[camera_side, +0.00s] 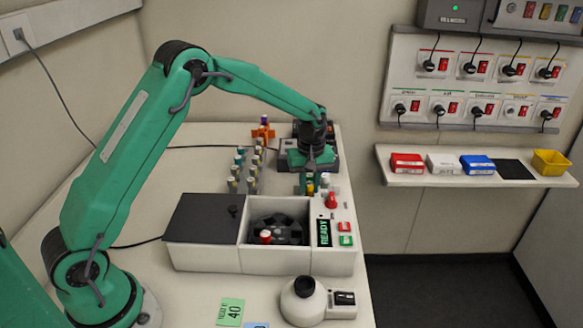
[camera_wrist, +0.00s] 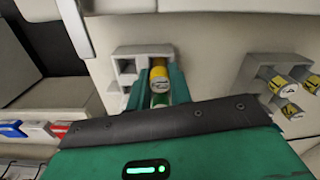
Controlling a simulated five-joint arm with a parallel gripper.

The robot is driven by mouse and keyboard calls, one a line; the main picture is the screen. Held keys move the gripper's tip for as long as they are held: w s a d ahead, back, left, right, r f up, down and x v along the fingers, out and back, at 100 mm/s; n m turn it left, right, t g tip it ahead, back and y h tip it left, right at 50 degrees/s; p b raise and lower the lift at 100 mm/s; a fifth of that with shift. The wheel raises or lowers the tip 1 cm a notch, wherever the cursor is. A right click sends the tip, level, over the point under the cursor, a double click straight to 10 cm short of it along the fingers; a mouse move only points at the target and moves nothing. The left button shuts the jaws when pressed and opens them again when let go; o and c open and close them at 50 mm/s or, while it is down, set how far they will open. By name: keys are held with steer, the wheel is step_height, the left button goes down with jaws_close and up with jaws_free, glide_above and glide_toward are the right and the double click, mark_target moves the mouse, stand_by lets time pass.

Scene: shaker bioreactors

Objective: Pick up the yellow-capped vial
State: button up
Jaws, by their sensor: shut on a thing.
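The yellow-capped vial (camera_wrist: 159,74) is between the two green fingers of my gripper (camera_wrist: 158,88) in the wrist view. The fingers are shut on it. A small green part (camera_wrist: 159,99) shows just below the yellow cap; I cannot tell whether it belongs to the same vial. A light grey holder (camera_wrist: 128,66) with square openings is right beside the vial. In the side view my gripper (camera_side: 311,184) points down behind the white machine, with a yellow spot of the vial (camera_side: 310,188) at the fingers. The vial's lower part is hidden.
A white machine (camera_side: 205,258) with a READY display stands in front of my gripper; a red-capped vial (camera_side: 265,237) sits in its open well. A grey rack (camera_side: 252,183) of several vials stands to the left. An orange holder (camera_side: 263,132) is behind.

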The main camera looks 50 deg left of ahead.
mark_target(308, 186)
step_height(308, 186, up, 10)
steer(key=shift+f, duration=0.2)
stand_by(0.3)
steer(key=shift+s, duration=0.1)
stand_by(0.3)
steer(key=shift+s+d, duration=0.3)
steer(key=shift+s, duration=0.15)
steer(key=s+d, duration=0.3)
steer(key=s, duration=0.7)
steer(key=shift+s+d, duration=0.3)
steer(key=shift+f, duration=2.3)
steer(key=shift+f, duration=2.05)
stand_by(0.5)
